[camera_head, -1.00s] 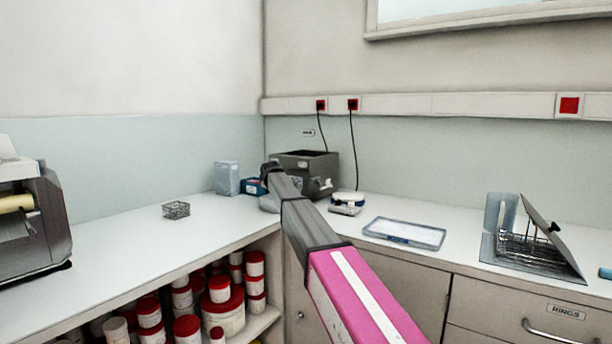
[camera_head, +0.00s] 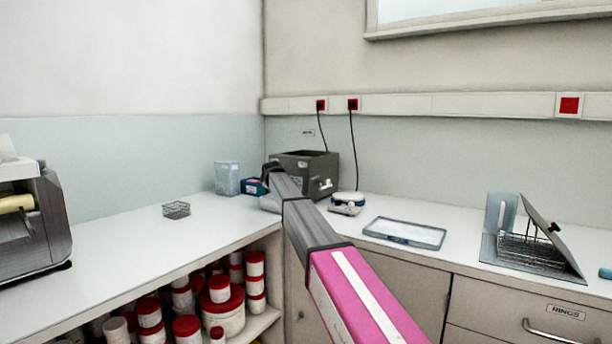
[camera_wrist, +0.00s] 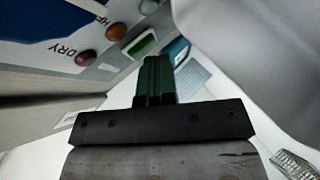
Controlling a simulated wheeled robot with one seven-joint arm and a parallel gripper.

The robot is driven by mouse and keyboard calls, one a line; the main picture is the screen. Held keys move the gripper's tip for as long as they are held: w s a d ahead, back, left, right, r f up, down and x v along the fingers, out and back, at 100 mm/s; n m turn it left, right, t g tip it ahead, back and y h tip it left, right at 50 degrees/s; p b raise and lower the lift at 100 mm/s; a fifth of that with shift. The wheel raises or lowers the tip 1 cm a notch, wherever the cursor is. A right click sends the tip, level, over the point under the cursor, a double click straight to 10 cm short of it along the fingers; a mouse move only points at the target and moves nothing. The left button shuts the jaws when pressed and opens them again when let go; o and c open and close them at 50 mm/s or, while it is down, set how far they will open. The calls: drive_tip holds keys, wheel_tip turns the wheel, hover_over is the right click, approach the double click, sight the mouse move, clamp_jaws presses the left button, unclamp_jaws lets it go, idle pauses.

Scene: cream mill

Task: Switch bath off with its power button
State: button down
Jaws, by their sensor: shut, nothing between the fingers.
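The bath (camera_head: 312,168) is the dark grey open-topped box in the counter's back corner; my arm partly covers its front. In the wrist view a pale front panel (camera_wrist: 60,55) bears a DRY label, a red round lamp or button (camera_wrist: 86,58), an orange-brown one (camera_wrist: 116,31) and a green rectangular button (camera_wrist: 141,45). The green button looks like a power button, but no such label is readable. My gripper (camera_wrist: 158,58) is shut and empty, its tips close beside the green button in the picture. I cannot tell whether they touch. In the head view the tips are hidden.
A blue box (camera_head: 252,187) and a clear container (camera_head: 227,178) stand left of the bath. A round white-topped device (camera_head: 346,203) and a shallow tray (camera_head: 404,233) lie to its right. A wire basket (camera_head: 176,210) sits on the left counter.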

drive_tip(key=shift+s+a, duration=0.2)
drive_tip(key=shift+s, duration=0.05)
drive_tip(key=s+a+r, duration=0.1)
drive_tip(key=s+a, duration=0.2)
drive_tip(key=s, duration=0.1)
drive_tip(key=shift+s+a, duration=0.3)
drive_tip(key=shift+s, duration=0.05)
idle(0.5)
drive_tip(key=shift+s, duration=0.1)
